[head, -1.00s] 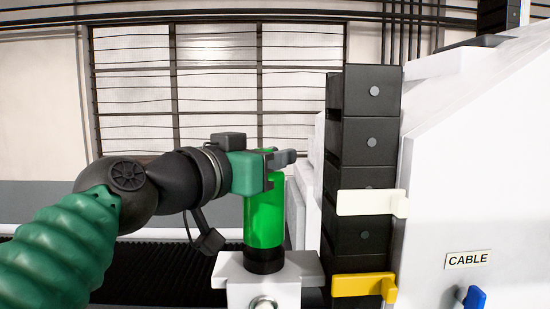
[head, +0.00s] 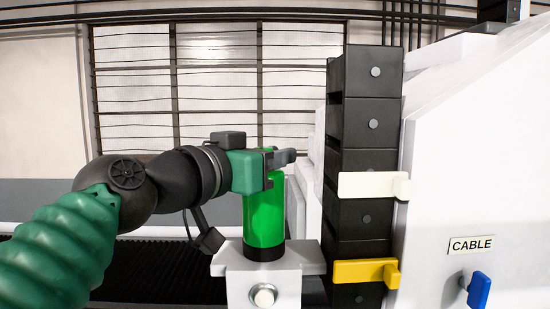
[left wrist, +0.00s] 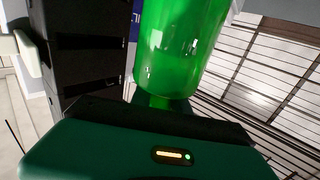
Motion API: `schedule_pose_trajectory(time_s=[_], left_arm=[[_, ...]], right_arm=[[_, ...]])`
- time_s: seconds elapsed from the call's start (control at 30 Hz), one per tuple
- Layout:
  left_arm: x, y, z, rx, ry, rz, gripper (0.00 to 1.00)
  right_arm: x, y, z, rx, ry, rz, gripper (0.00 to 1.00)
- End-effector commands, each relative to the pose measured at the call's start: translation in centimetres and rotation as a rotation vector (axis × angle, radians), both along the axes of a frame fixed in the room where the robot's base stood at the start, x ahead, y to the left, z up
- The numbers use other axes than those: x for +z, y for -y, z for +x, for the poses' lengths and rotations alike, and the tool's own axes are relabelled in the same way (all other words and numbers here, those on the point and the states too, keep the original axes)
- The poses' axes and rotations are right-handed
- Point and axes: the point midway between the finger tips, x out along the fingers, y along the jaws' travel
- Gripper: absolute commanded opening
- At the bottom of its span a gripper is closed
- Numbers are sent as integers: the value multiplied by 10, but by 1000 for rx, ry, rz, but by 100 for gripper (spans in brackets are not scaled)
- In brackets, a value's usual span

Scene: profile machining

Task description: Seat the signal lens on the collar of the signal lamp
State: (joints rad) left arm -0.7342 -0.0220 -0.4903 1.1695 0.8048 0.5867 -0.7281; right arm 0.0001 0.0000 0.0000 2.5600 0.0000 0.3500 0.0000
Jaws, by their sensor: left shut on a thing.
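The signal lens is a bright green cylinder (head: 264,215). It stands upright over the black collar (head: 264,252) of the signal lamp, on top of a light grey block (head: 240,270). My left gripper (head: 278,158) is shut on the top of the lens. The lens's lower edge meets the collar in the head view; whether it is fully seated I cannot tell. In the left wrist view the green lens (left wrist: 180,45) fills the upper middle, beyond my gripper body. The fingertips partly hide the lens's top. My right gripper is not in view.
A stack of black boxes (head: 372,130) stands just right of the lens, with a white handle (head: 370,186) and a yellow handle (head: 362,272). A barred window is behind.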

Motion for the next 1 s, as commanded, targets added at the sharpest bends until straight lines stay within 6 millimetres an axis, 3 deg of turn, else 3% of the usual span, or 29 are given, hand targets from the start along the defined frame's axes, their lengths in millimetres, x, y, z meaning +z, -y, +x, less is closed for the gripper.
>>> schedule_pose_trajectory(time_s=[0.17, 0.2, 0.37, 0.73, 0.87, 1.0], left_arm=[[-2, 1, 0, -2, -5, 2, 0], [-2, 1, 1, -2, -5, 2, 26], [-2, 1, 1, -1, -5, 2, 46], [-3, -4, -4, -1, -2, 2, 46], [-6, -19, -24, 0, 0, -1, 46], [-7, -45, -56, 1, 1, -1, 46]], right_arm=[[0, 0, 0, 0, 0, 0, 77], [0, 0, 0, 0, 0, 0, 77], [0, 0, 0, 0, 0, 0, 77], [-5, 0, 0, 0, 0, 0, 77], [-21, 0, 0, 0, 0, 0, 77], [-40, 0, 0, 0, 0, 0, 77]])
